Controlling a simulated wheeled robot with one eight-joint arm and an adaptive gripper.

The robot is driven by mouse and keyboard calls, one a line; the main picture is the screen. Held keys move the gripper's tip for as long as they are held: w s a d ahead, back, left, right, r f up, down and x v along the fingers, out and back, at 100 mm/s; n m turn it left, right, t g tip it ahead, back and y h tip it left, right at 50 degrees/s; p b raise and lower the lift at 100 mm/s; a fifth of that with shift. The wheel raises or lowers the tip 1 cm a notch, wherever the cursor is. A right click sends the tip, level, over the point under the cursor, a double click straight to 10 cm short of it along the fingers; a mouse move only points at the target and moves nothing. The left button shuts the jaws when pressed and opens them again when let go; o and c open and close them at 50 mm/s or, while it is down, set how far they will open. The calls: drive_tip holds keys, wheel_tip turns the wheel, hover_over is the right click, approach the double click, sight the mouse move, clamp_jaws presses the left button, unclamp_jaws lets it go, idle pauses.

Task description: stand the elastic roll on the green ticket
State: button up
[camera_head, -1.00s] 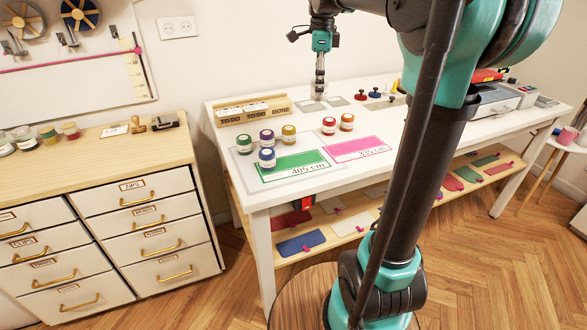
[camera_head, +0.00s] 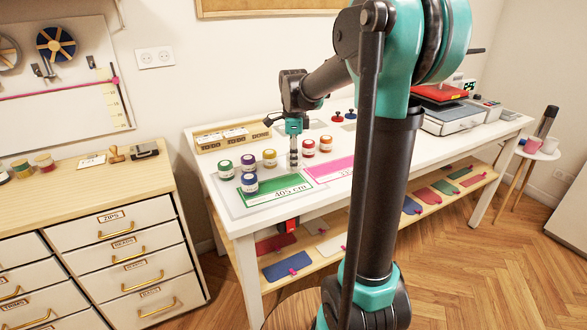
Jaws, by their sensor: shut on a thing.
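The green ticket (camera_head: 272,189), marked 405 cm, lies flat on the front left of the white table. My gripper (camera_head: 293,163) points down just behind the ticket, between a yellow-labelled roll or jar (camera_head: 269,159) and a red one (camera_head: 309,148). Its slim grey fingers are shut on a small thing. That thing is too small and blends too much with the fingers to make out its shape or colour, so I cannot tell whether it is the elastic roll.
Green (camera_head: 226,169), purple (camera_head: 248,163) and blue (camera_head: 249,183) rolls or jars stand at the ticket's left end. An orange one (camera_head: 325,144) stands behind the pink ticket (camera_head: 328,171). A wooden holder (camera_head: 230,137) stands at the back left. My arm hides the table's middle.

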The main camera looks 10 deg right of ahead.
drive_tip(key=shift+f, duration=1.85)
drive_tip(key=shift+f, duration=0.1)
drive_tip(key=o, duration=1.1)
wheel_tip(320, 180, up, 12)
drive_tip(key=shift+r, duration=0.15)
